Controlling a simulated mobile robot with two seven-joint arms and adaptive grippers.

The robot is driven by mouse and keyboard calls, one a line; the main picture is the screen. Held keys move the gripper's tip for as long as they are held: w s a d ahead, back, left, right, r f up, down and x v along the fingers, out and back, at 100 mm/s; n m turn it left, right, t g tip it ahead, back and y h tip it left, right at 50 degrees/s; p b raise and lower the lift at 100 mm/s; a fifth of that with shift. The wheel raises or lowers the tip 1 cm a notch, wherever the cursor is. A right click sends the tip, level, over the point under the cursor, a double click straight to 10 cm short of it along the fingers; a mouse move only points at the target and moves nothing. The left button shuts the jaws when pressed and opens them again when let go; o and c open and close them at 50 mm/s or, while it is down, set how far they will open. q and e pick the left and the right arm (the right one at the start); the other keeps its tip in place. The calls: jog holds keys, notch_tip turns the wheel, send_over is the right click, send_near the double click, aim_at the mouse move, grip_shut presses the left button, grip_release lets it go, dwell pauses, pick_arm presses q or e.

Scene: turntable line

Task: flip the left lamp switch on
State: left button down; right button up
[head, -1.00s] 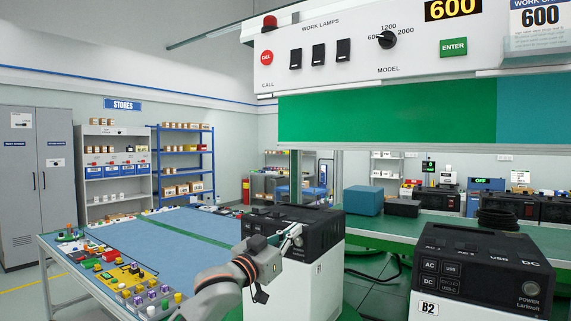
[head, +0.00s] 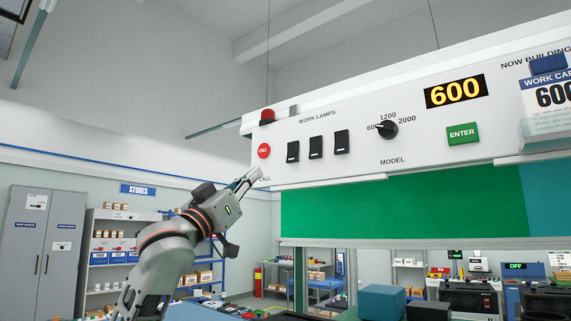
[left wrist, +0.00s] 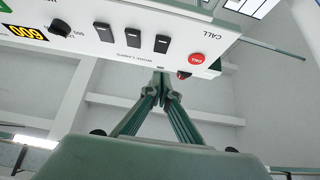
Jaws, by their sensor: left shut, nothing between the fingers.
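The left lamp switch (head: 292,152) is a black rocker with a small white mark near its lower end. It is the leftmost of three under the WORK LAMPS label on the white overhead panel (head: 350,165). It also shows in the left wrist view (left wrist: 161,44), where the panel appears upside down. My left gripper (head: 253,174) is shut and empty, below and left of the switch, close to the CALL label. In the left wrist view its closed fingertips (left wrist: 161,78) point toward the panel, below the switch in the picture. My right gripper is not in view.
The red CALL button (head: 264,151) sits between my gripper and the switch. The other two switches (head: 316,147) (head: 341,142), the model knob (head: 386,129) and the green ENTER button (head: 462,134) lie to the right. A red beacon (head: 267,116) stands at the panel's upper left.

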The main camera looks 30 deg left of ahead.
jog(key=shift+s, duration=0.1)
pick_arm(q)
jog(key=p, duration=0.3)
send_near(291, 155)
notch_tip(291, 155, up, 4)
jog(key=w, duration=0.1)
jog(key=w+p, duration=0.1)
jog(key=w, duration=0.2)
jog(key=shift+w+d+f+p, duration=0.2)
jog(key=shift+w+f+p, duration=0.05)
jog(key=shift+p, duration=0.15)
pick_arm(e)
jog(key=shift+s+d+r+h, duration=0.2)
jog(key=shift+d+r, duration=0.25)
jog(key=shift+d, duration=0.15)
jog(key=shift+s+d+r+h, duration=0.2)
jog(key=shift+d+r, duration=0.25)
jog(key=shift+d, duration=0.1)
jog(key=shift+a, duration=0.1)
